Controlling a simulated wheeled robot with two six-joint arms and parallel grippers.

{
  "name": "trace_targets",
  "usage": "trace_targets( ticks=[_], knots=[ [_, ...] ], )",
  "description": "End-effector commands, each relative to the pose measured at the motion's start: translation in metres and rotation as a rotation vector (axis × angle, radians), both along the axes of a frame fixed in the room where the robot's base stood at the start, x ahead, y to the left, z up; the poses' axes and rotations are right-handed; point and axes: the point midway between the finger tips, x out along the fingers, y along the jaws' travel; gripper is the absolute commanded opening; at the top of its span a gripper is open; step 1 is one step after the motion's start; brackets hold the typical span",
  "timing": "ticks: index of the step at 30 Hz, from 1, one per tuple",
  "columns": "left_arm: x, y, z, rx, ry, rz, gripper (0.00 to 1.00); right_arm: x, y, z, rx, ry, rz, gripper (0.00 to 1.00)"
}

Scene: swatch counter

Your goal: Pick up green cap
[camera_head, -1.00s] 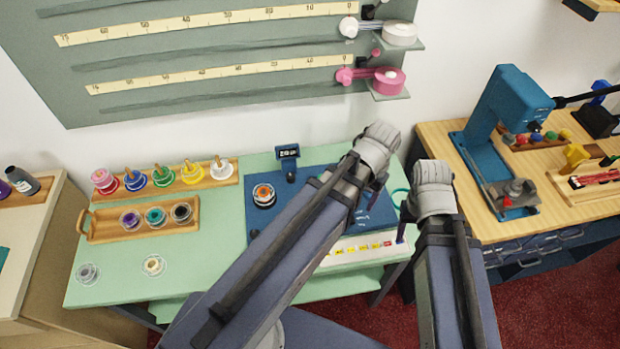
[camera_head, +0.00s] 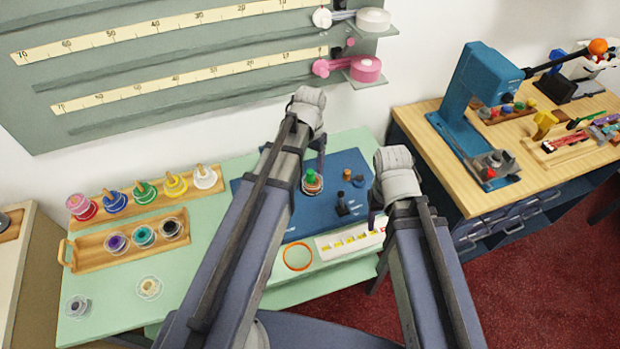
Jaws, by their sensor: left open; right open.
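A small green cap (camera_head: 310,175) shows on top of a small clear jar (camera_head: 313,187) with a reddish band, on the blue mat (camera_head: 275,232). My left arm passes close in front of it. My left gripper (camera_head: 320,160) shows only as a dark part beside and above the cap; it is open, and its fingertips are hard to make out. My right gripper (camera_head: 374,212) is mostly hidden behind my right arm, over the right side of the mat, and is open. Neither gripper visibly holds anything.
A brown plug (camera_head: 347,173) and a dark stand (camera_head: 343,206) are on the mat's right half. An orange ring (camera_head: 297,256) lies at the front. A blue press (camera_head: 482,85) stands on the right bench.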

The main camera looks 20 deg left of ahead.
Motion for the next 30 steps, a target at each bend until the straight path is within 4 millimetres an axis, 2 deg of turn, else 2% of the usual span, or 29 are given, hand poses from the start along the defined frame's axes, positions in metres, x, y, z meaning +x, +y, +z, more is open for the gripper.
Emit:
trace_targets(
  ticks=[7, 18, 27, 30],
  knots=[
    [0.001, 0.0, -0.008, 0.0, 0.0, 0.0, 0.67, 0.0, 0.0, -0.008, 0.0, 0.0, 0.0, 0.57],
    [0.003, -0.001, -0.051, 0.0, 0.0, 0.0, 0.67, 0.0, 0.0, -0.051, 0.0, 0.0, 0.0, 0.57],
    [0.003, -0.001, -0.051, 0.0, 0.0, 0.0, 0.67, 0.0, 0.0, -0.051, 0.0, 0.0, 0.0, 0.57],
    [0.003, -0.001, -0.051, 0.0, 0.0, 0.0, 0.56, 0.0, 0.0, -0.051, 0.0, 0.0, 0.0, 0.57]
  ],
)
